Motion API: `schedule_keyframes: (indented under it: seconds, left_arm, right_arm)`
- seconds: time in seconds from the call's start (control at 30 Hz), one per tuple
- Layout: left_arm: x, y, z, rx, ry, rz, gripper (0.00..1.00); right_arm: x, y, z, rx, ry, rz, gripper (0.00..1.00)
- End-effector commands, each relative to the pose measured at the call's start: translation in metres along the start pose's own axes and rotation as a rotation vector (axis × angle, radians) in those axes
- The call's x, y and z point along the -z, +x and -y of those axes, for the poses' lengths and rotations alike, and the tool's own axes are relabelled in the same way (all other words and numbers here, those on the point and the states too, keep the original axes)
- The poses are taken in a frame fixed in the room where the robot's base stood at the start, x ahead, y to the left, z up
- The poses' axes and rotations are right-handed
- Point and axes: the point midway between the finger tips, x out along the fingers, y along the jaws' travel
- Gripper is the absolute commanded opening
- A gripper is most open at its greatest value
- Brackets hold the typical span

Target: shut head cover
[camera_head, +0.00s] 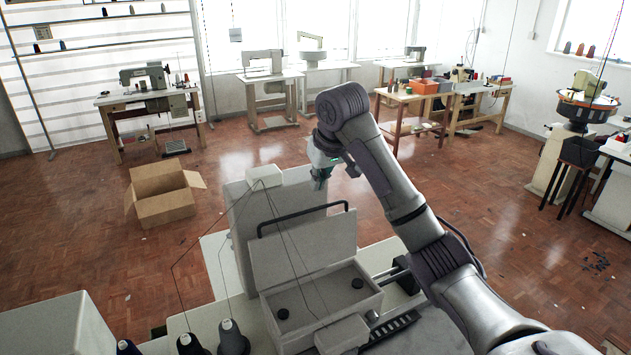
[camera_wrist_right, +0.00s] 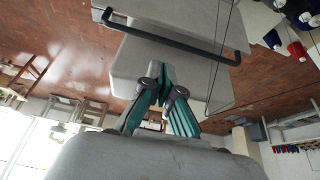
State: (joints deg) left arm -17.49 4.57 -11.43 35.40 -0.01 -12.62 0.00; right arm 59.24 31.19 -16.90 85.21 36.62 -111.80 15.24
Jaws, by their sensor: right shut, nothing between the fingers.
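The head cover (camera_head: 303,248) is a pale grey lid with a black bar handle along its top edge. It stands raised, tilted up at the back of the open machine head (camera_head: 357,300). Inside the head's shallow box, two dark round knobs show. My right gripper (camera_head: 320,180) is behind the raised cover, above its handle, with teal fingers pointing down. In the right wrist view the fingers (camera_wrist_right: 163,84) come together with nothing between them, and the black handle (camera_wrist_right: 170,42) lies beyond their tips. They look apart from the handle. My left gripper is out of view.
Thread cones (camera_head: 232,338) stand at the front left. An open cardboard box (camera_head: 163,195) sits on the floor. Sewing tables line the back, and the floor between is mostly clear.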

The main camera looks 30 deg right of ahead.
Motion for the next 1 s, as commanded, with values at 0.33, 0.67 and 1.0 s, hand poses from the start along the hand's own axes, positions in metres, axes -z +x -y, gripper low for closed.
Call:
schedule_keyframes:
  seconds: [0.33,0.67,1.0]
  left_arm:
    - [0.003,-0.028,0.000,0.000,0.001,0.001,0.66]
    - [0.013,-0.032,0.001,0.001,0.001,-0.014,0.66]
    - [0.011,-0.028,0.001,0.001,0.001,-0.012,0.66]
  right_arm:
    - [0.001,0.059,0.000,-0.001,0.000,0.003,0.00]
    - [0.000,0.079,0.000,0.000,-0.001,-0.001,0.00]
    - [-0.001,0.080,-0.002,-0.001,-0.001,-0.015,0.00]
